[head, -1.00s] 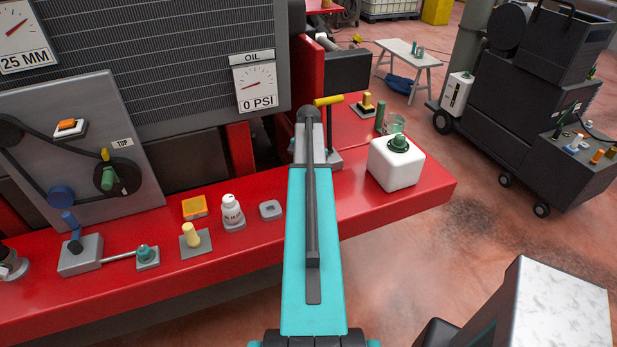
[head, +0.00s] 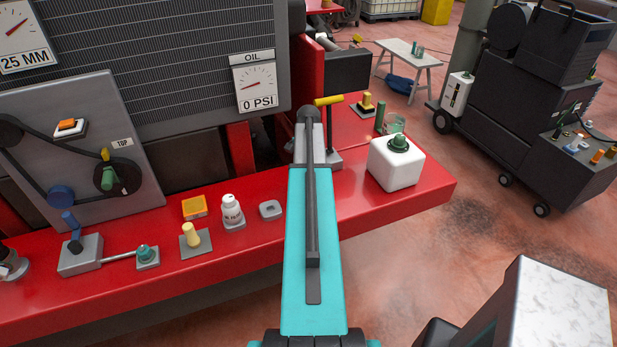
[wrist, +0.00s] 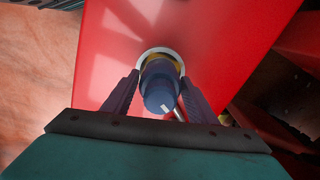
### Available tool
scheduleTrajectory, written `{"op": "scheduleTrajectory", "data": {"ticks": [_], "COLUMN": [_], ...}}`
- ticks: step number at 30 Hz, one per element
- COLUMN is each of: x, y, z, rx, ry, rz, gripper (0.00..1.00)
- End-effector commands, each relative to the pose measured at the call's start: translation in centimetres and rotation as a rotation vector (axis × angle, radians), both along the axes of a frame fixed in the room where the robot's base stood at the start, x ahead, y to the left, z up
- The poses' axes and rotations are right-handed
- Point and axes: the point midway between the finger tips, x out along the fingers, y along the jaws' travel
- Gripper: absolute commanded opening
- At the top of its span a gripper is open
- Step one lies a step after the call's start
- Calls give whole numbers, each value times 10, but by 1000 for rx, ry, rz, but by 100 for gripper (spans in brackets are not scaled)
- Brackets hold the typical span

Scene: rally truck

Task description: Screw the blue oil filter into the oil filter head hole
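In the wrist view, the blue oil filter (wrist: 158,88) is a dark blue cylinder with a small white mark on its near end. The two dark fingers of my gripper (wrist: 160,76) stand on either side of it and appear closed against it. A pale ring with yellow inside, apparently the oil filter head (wrist: 151,50), shows behind the filter's far end against a red surface. I cannot tell whether the filter is seated in the hole or how deep. In the head view my arm hides the filter, the fingers and the ring.
A red bench (head: 190,256) carries a white can with a green cap (head: 396,165), a white bottle (head: 232,210), a yellow peg on a plate (head: 190,235) and an orange box (head: 194,207). A yellow-handled lever (head: 328,101) stands beside my arm.

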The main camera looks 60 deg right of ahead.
Motion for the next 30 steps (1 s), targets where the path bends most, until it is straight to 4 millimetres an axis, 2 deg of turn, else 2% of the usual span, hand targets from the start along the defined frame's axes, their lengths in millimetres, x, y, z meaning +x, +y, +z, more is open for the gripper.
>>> {"op": "scheduleTrajectory", "data": {"ticks": [10,19,30], "x": [0,0,0], "y": [0,0,0], "z": [0,0,0], "rx": [0,0,0], "ry": [-1,-1,-1], "rz": [10,139,159], "gripper": [55,55,55]}}
